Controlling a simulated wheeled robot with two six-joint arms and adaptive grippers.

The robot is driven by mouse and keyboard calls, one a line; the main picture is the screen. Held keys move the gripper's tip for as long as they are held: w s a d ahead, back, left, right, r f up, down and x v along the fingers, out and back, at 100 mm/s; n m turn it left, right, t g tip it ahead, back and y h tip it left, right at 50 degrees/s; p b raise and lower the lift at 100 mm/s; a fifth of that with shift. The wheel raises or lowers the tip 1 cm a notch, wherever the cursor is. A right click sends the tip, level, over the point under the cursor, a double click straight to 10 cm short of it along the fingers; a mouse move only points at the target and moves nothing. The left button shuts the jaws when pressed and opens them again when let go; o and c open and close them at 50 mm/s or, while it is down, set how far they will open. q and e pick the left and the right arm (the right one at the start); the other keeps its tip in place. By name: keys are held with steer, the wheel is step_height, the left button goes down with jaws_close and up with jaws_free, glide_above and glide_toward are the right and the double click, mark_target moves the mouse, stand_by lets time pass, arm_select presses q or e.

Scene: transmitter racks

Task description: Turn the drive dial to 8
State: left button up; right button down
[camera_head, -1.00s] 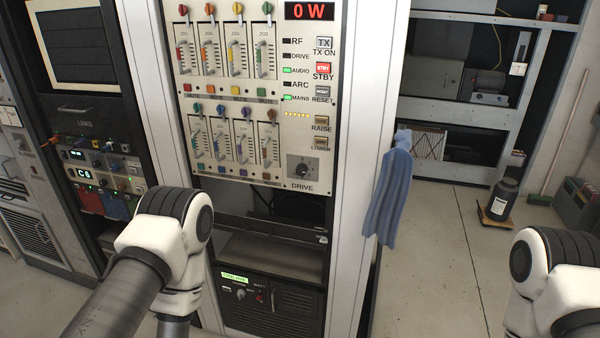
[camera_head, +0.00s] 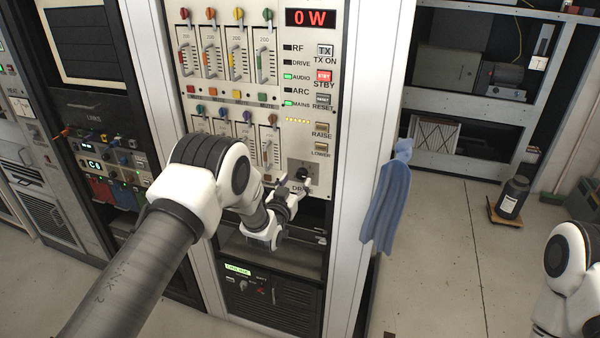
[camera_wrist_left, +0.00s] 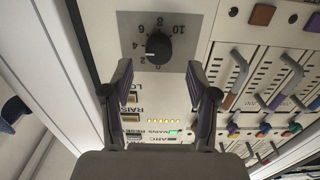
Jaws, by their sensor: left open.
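The drive dial (camera_head: 303,172) is a black knob on a grey plate at the lower right of the control panel. In the left wrist view, the dial (camera_wrist_left: 159,47) has a scale from 0 to 10 around it; its small white mark seems to point towards the low end, near 2. My left gripper (camera_head: 288,186) is just in front of and below the dial in the head view. In the left wrist view, my left gripper (camera_wrist_left: 158,74) is open and empty, its two fingers apart with the dial just beyond the tips. My right gripper is out of view.
RAISE (camera_head: 321,130) and LOWER (camera_head: 320,149) buttons sit above the dial. Fader rows (camera_head: 228,60) fill the panel's left. The red display (camera_head: 310,18) reads 0 W. A blue cloth (camera_head: 388,205) hangs on the rack's right side.

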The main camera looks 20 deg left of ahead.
mark_target(301, 175)
arm_select(q)
steer(key=w, duration=0.3)
steer(key=shift+w+d+p, duration=0.2)
steer(key=shift+w+p, duration=0.05)
steer(key=shift+p, duration=0.05)
steer(key=shift+s+a, duration=0.1)
jaws_close()
